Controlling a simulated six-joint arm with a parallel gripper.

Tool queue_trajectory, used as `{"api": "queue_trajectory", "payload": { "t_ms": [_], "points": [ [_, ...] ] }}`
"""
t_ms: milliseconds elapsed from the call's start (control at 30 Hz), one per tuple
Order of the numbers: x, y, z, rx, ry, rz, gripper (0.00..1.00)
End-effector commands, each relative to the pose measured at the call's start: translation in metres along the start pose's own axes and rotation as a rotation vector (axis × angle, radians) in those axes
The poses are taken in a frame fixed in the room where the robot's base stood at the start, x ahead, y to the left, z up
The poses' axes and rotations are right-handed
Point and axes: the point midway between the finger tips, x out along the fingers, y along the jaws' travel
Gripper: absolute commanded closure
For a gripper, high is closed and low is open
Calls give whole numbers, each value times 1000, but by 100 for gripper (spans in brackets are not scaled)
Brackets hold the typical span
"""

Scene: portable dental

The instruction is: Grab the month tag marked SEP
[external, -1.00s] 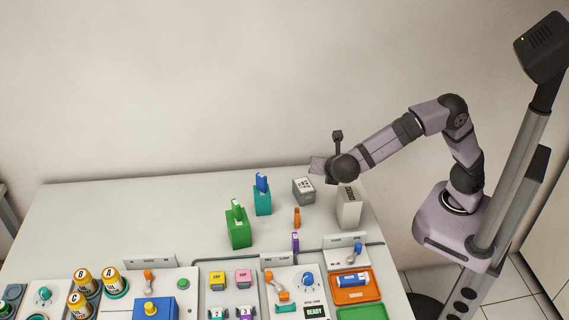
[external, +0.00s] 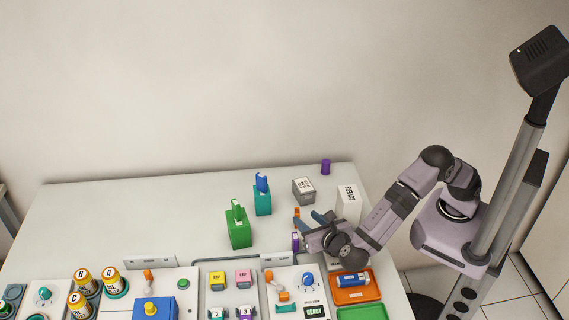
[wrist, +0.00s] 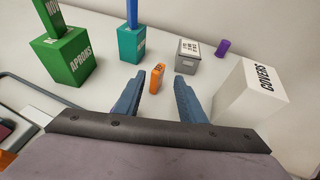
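A small orange block-like tag (wrist: 157,78) stands upright on the table; it has dark marks that I cannot read. It also shows in the external view (external: 297,212). My gripper (wrist: 159,85) is open and empty, low over the table, with the orange tag ahead between its two blue fingers; I see no contact. In the external view my gripper (external: 307,218) points left, close to the orange tag. A yellow tag (external: 217,279) and a pink tag (external: 243,277) lie in the front tray, their lettering too small to read surely. A purple piece (external: 295,241) stands just in front of my gripper.
A white COVERS box (wrist: 250,92) stands right of my fingers. A grey box (wrist: 188,60), a teal box (wrist: 132,45) and a green APRONS box (wrist: 70,58) stand behind and left. A purple cylinder (wrist: 222,47) is at the back. Control panels and trays fill the front.

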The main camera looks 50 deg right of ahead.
Motion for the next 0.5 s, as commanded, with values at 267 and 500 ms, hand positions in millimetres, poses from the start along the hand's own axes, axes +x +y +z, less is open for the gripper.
{"api": "queue_trajectory", "payload": {
  "t_ms": [267,500],
  "points": [
    [19,0,1,1,0,-3,63],
    [24,0,1,0,0,-2,63]
  ]
}}
